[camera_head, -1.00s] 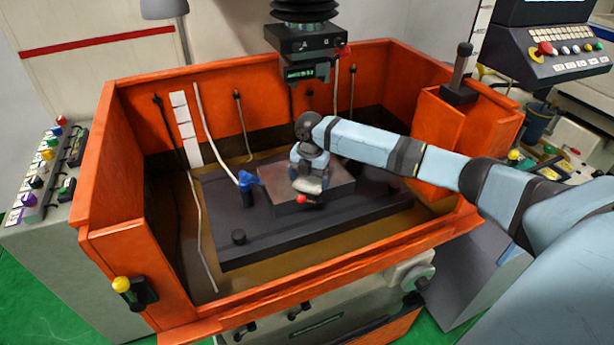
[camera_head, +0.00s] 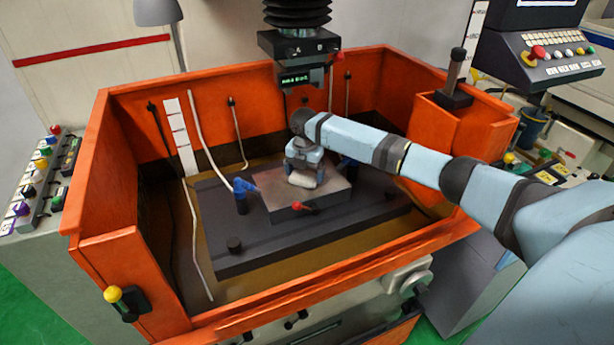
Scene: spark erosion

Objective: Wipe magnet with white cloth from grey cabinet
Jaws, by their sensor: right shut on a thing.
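The magnet (camera_head: 333,198) is a flat grey-brown block with a red-tipped lever (camera_head: 303,206) at its front. It lies on the dark table plate (camera_head: 270,247) inside the orange tank. My right gripper (camera_head: 303,176) points down over the back middle of the magnet. It is shut on the white cloth (camera_head: 302,181), a small pale pad that shows below the fingers. The cloth appears to be at the magnet's top face; whether it touches is hard to tell. The arm hides part of the back right. My left gripper is not in view.
Orange tank walls (camera_head: 110,190) surround the plate. The black machine head (camera_head: 300,48) hangs above the back. The plate's front left is mostly clear.

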